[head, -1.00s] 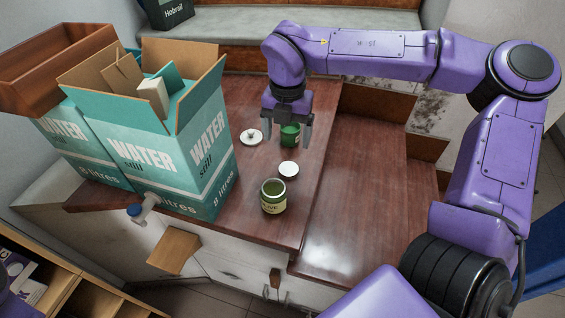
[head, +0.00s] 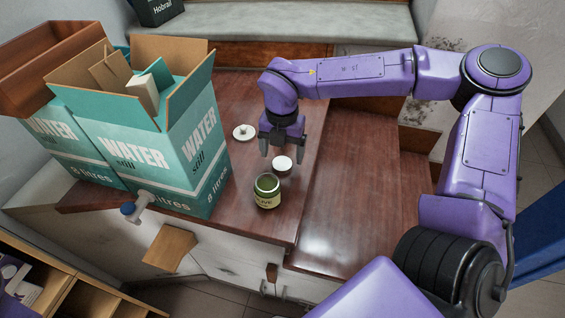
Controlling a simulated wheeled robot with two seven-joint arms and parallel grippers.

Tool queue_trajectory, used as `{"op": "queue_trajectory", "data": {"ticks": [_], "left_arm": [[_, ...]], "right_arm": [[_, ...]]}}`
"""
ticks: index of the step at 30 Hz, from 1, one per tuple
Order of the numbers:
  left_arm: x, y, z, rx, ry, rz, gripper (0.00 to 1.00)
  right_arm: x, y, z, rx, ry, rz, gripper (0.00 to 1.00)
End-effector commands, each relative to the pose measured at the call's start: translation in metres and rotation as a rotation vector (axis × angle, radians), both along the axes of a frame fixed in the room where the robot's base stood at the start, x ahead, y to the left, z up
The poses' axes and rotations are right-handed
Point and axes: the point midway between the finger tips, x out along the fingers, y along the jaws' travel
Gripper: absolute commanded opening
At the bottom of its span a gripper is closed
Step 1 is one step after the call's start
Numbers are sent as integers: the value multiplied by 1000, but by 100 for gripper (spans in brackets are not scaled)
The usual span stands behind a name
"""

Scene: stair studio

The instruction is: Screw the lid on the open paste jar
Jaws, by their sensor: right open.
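The open paste jar (head: 267,193), green with a pale label, stands upright near the counter's front edge. A white lid (head: 282,163) lies flat on the counter just behind it, apart from the jar. My right gripper (head: 281,149) is open and empty, fingers pointing down, just behind and above the white lid. I cannot tell its exact height. My left gripper is not in view.
A pale lid-like disc with a knob (head: 243,132) lies left of my gripper. The lower wooden step (head: 350,205) at right is clear.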

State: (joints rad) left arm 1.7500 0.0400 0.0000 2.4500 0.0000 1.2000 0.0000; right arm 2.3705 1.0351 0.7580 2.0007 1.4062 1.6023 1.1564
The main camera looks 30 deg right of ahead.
Motion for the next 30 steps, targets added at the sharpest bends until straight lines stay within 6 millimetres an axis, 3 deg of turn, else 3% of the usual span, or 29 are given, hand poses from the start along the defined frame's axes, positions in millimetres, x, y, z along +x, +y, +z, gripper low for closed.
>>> {"op": "queue_trajectory", "data": {"ticks": [6, 16, 17, 22, 30], "left_arm": [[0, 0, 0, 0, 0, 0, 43], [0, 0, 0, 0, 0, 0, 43], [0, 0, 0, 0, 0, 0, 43], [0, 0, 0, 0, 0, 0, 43], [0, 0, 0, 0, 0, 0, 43]], "right_arm": [[0, 0, -28, 0, 0, -1, 84], [0, 0, -30, 1, -1, -1, 84], [0, 0, -30, 1, -1, -1, 81], [0, 0, -30, 1, -1, -1, 26], [0, 0, -30, 1, -1, -1, 26]]}}
